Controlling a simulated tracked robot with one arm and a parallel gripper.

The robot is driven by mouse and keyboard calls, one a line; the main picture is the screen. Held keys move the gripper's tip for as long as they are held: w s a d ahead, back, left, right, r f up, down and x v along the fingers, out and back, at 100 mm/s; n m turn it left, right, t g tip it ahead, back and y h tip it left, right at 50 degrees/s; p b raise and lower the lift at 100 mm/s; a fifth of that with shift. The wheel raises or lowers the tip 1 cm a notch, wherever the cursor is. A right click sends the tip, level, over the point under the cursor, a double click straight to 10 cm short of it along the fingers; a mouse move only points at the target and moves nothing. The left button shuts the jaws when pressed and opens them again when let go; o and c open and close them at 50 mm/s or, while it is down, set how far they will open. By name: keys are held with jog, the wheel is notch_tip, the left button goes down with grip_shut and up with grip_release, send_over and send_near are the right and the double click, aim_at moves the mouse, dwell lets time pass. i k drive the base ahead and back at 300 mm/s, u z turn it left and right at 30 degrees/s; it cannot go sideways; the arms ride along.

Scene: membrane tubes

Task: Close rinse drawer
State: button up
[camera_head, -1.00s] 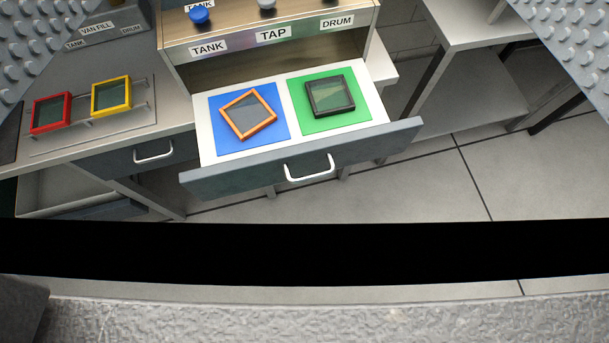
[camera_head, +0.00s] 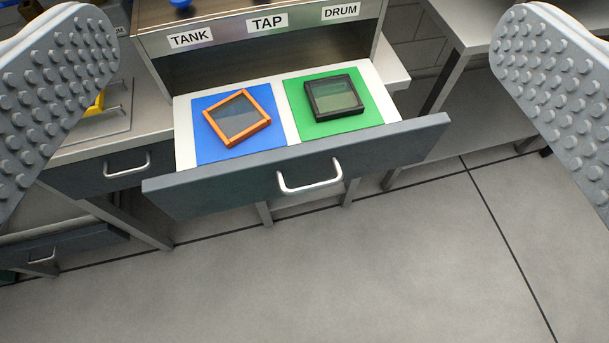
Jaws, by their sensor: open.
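The rinse drawer (camera_head: 298,165) is pulled out below the cabinet labelled TANK, TAP and DRUM. Its dark grey front carries a white bar handle (camera_head: 310,179). Inside, an orange-framed square (camera_head: 238,117) lies turned on a blue mat (camera_head: 210,150), and a black-framed square (camera_head: 334,97) lies on a green mat (camera_head: 372,113). My gripper (camera_head: 310,105) shows as two studded grey fingers, one at each side of the view. They are wide open with nothing between them, and the drawer front shows in the gap. No contact with the drawer shows.
The cabinet (camera_head: 262,45) stands behind the drawer. A second, shut drawer (camera_head: 125,170) with a handle is at the left under a grey counter. A grey table (camera_head: 470,30) stands at the right. The floor (camera_head: 330,270) in front is clear.

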aim_at(296, 154)
jog(key=z, duration=0.45)
jog(key=k, duration=1.55)
jog(key=u, duration=0.4)
jog(key=i, duration=1)
jog(key=z, duration=0.05)
